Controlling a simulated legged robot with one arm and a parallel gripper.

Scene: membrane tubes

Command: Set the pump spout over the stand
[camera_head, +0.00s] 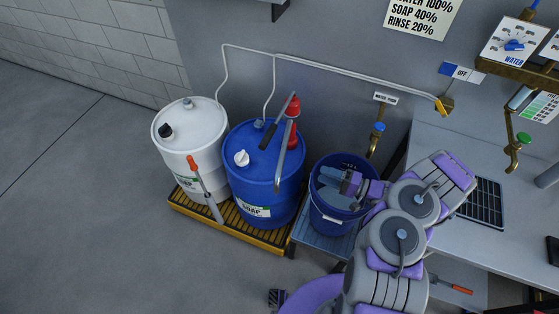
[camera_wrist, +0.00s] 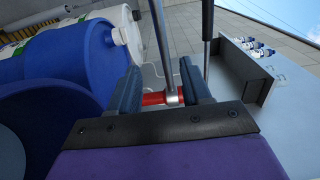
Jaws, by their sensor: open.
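The pump has a red body (camera_head: 292,108) on top of the blue soap drum (camera_head: 250,195). Its grey spout (camera_head: 281,160) bends down in front of the drum, left of the stand (camera_head: 318,238). The stand is low and slatted, with a blue bucket (camera_head: 334,222) on it. My gripper (camera_head: 327,184) is open above the bucket, pointing left towards the pump. In the wrist view, my gripper's two fingers (camera_wrist: 161,82) stand apart, with a grey pipe (camera_wrist: 161,45) and a red pump part (camera_wrist: 155,98) in the gap. I cannot tell whether they touch.
A white drum (camera_head: 190,130) stands left of the blue drum on a yellow-edged pallet (camera_head: 245,237). A tap (camera_head: 376,135) is on the wall behind the bucket. A grey counter (camera_head: 455,240) is at the right. The floor at the left is clear.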

